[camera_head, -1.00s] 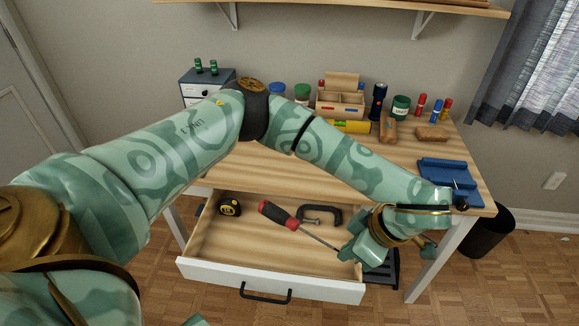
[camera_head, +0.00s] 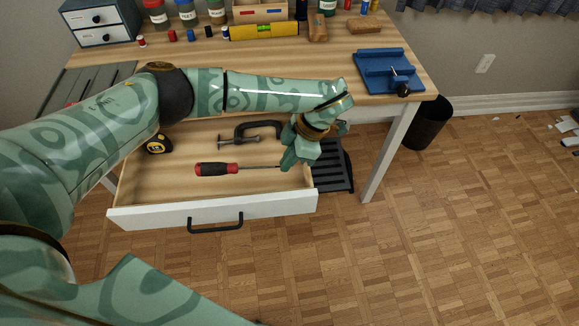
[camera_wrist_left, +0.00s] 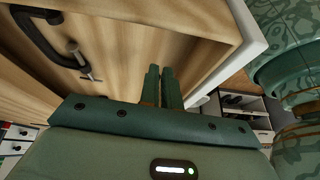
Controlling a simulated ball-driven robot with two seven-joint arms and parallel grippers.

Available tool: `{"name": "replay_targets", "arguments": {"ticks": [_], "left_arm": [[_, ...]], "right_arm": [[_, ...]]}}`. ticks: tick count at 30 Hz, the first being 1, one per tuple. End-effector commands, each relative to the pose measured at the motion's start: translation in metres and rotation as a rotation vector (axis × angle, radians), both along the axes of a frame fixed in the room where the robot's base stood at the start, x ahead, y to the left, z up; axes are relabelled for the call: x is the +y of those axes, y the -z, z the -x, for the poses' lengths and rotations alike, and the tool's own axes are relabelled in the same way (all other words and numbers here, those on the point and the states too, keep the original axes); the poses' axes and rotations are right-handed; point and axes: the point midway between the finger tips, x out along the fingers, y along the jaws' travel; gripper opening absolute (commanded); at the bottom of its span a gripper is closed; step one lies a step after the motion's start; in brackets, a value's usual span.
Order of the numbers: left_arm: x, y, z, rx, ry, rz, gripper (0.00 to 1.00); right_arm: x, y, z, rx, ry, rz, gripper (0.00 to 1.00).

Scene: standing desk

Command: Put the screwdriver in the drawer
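The screwdriver (camera_head: 217,169) has a red and black handle and a thin metal shaft. It is inside the outline of the open drawer (camera_head: 215,208), its handle pointing left; I cannot tell whether it touches the drawer floor. My left gripper (camera_head: 288,162) is at the drawer's right end, its fingers at the tip end of the shaft. In the left wrist view the fingers (camera_wrist_left: 163,85) are close together with a narrow gap. They appear shut on the shaft, whose tip is hidden. The screwdriver does not show in the wrist view. My right gripper is out of view.
The drawer also holds a tape measure (camera_head: 158,144) at left and a black clamp (camera_head: 250,130) at the back. On the desk (camera_head: 200,62) are a yellow level (camera_head: 264,31), several jars and a blue vise (camera_head: 385,68). A black bin (camera_head: 427,122) stands at right.

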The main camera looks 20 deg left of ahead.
Motion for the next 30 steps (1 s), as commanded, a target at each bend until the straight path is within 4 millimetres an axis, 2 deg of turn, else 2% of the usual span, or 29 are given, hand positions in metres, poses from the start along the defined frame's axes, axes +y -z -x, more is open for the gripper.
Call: {"name": "replay_targets", "arguments": {"ticks": [5, 7, 10, 19, 30], "left_arm": [[0.006, 0.018, -0.010, 0.002, -0.002, 0.001, 0.00], [0.006, 0.033, -0.010, 0.008, 0.000, 0.002, 0.00], [0.006, 0.045, -0.010, 0.005, 0.001, 0.002, 0.00], [0.006, 0.043, -0.010, -0.001, 0.000, 0.000, 0.00], [0.006, 0.054, -0.010, -0.001, 0.000, 0.000, 0.00]], "right_arm": [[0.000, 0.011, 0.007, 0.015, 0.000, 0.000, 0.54], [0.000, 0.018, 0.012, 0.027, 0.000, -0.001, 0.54], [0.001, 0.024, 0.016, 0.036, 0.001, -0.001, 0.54], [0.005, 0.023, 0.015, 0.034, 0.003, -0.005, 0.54], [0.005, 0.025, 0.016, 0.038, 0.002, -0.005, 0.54]]}}
